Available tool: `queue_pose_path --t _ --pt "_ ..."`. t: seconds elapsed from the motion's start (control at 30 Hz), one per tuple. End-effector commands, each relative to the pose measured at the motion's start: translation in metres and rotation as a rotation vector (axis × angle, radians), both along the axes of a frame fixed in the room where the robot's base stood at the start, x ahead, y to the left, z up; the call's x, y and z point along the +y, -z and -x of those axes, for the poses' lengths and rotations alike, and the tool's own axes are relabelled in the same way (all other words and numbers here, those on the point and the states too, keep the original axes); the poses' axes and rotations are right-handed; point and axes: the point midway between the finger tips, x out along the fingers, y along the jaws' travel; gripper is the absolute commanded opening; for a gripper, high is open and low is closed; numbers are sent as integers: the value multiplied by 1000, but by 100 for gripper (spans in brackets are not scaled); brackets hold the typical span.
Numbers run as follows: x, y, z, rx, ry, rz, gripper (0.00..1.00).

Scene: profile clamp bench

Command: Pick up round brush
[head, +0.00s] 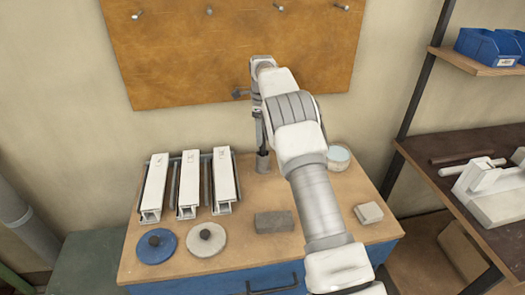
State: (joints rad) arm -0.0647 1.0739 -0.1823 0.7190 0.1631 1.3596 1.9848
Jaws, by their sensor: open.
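My gripper (261,140) points down at the back of the bench, left of my arm's links, and its jaws are open. A small grey cylinder (263,162) stands upright on the bench top directly below it; its upper end is hidden by the gripper. I cannot tell whether this is the round brush or whether the fingers are around it. No other thing shows clearly as a brush. Two round discs with dark knobs, one blue (156,249) and one beige (203,247), lie at the front left, away from my gripper.
Several white profiles (188,185) lie in dark clamps on the bench's left. A grey block (274,222), a pale block (368,213) and a round container (339,156) are also on the bench. A brown pegboard (180,60) hangs behind; a shelf (470,215) stands right.

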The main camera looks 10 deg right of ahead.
Motion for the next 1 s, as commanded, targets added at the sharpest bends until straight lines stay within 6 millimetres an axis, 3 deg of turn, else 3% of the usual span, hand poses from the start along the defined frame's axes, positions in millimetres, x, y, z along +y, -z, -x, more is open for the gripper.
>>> queue_pose_path --t 0.4,0.7,1.0 --pt "-1 48 1 0 -1 -1 65" --pt "-1 54 2 0 -1 -1 65" --pt "-1 54 1 -1 -1 0 13"
